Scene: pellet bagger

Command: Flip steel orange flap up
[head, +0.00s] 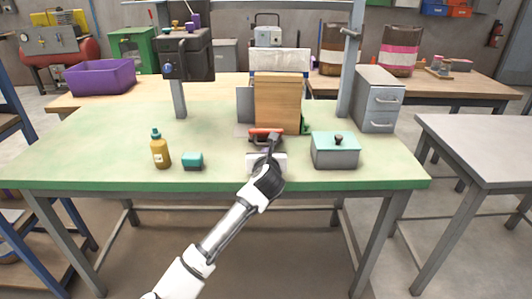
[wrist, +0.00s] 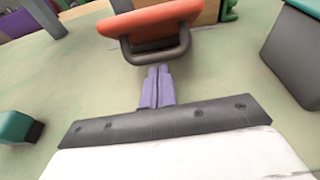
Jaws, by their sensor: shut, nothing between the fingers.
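The orange flap (head: 266,132) sits low at the front of the wooden-fronted box (head: 277,97) on the green table. In the wrist view the flap (wrist: 150,17) lies at the top centre, with a dark loop handle (wrist: 156,54) on its near side. My gripper (head: 271,150) is in front of the flap. In the wrist view the purple fingers of my gripper (wrist: 158,70) are together, empty, and point at the handle. The tips are just short of the handle or under it; I cannot tell if they touch. My arm hides part of the flap's front in the head view.
A grey box with a teal lid (head: 335,150) stands close on the right. A yellow bottle (head: 160,150) and a small teal block (head: 192,161) stand on the left. A grey drawer cabinet (head: 377,100) is at the back right. The table's left side is mostly clear.

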